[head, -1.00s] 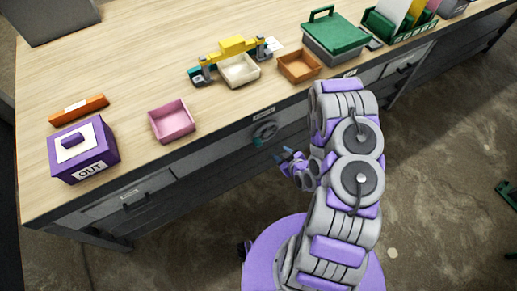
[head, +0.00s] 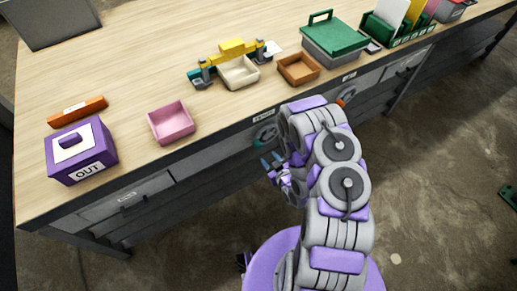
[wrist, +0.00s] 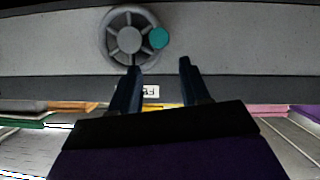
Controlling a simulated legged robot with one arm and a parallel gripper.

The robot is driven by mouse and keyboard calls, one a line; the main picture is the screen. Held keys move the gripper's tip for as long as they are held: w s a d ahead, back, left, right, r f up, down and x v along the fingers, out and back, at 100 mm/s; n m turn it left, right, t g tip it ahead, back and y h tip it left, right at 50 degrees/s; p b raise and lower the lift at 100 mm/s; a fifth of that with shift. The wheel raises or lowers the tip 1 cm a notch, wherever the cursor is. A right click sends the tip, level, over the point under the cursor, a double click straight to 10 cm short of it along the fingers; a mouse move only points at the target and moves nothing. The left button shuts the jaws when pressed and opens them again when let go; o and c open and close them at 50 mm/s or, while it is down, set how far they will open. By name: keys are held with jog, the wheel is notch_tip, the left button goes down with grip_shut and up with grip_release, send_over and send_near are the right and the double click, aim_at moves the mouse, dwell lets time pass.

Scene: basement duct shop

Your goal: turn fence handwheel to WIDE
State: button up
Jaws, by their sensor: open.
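The grey spoked handwheel (head: 265,134) with a teal knob is on the front of the bench below the tabletop edge. A small white label (head: 263,116) is above it, too small to read. In the wrist view the handwheel (wrist: 128,40) is at the top, with its teal knob (wrist: 158,38) at the right of the rim. My gripper (head: 269,161) is open and empty, in front of and below the wheel in the head view. In the wrist view my gripper (wrist: 160,67) shows two dark fingers apart, their tips near the knob but not around it.
On the bench stand a purple OUT box (head: 82,153), a pink tray (head: 171,122), a yellow-topped fixture (head: 232,55), a brown tray (head: 299,69) and a green-lidded box (head: 335,37). A second round fitting (head: 349,95) on the bench front is partly hidden by my arm.

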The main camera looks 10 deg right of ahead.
aim_at(259, 147)
jog(key=b+x, duration=0.2)
jog(key=x, duration=0.9)
jog(key=shift+w+a+f, duration=0.1)
jog(key=shift+w+f, duration=0.05)
jog(key=shift+w, duration=0.15)
jog(key=shift+c, duration=0.3)
grip_shut()
